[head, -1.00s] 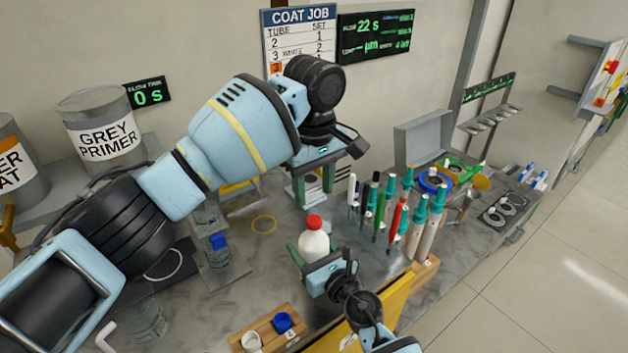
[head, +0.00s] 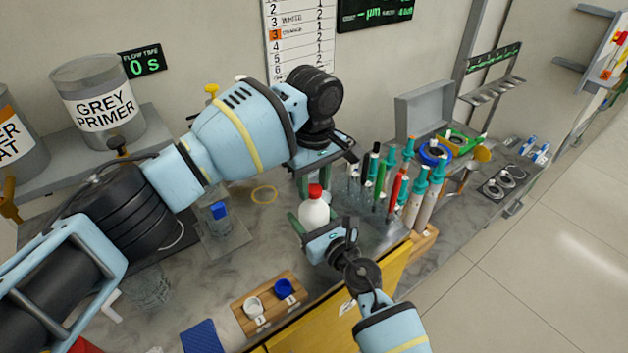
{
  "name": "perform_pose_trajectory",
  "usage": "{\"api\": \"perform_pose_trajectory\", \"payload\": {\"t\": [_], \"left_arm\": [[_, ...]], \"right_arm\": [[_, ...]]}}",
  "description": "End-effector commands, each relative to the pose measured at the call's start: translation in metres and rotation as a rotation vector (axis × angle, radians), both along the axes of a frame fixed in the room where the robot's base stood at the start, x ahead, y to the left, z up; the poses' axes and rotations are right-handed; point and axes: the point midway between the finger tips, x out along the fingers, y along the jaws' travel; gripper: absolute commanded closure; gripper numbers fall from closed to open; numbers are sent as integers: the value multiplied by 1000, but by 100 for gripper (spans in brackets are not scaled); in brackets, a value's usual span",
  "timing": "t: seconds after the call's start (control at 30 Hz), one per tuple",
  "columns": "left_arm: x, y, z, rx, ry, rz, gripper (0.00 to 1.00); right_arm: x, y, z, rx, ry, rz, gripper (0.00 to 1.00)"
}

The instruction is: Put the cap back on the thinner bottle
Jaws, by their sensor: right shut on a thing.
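The thinner bottle (head: 314,213) is taken to be the white one with a red cap (head: 314,191) at its top; I cannot tell whether the cap is seated or loose. My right gripper (head: 312,226) is shut on the bottle's body from the near side, and the bottle stands roughly upright. My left gripper (head: 313,181) points down just behind and above the red cap. Its green fingers look spread apart, with one to the left of the cap; the other is mostly hidden. It holds nothing that I can see.
A wooden block (head: 267,305) with a white cup and a blue cup is at the front. A clear jar with a blue lid (head: 219,211) stands left. Several pens and teal-topped tubes (head: 415,200) crowd the right.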

Motion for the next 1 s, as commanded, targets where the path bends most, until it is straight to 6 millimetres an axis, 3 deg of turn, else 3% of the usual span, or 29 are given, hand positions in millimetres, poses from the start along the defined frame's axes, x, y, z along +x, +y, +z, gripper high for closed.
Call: {"api": "perform_pose_trajectory", "payload": {"t": [0.03, 0.27, 0.47, 1.0], "left_arm": [[0, 0, 0, 0, 0, 0, 72], [0, 0, 0, 0, 0, 0, 100], [0, 0, 0, -1, -1, -103, 100], [0, 0, -1, -1, 1, -944, 100]], "right_arm": [[0, 0, 0, -1, 1, 0, 100], [0, 0, 0, 0, 1, 0, 100], [0, 0, 0, -1, 1, 0, 100], [0, 0, 0, -1, 1, 0, 100]]}}
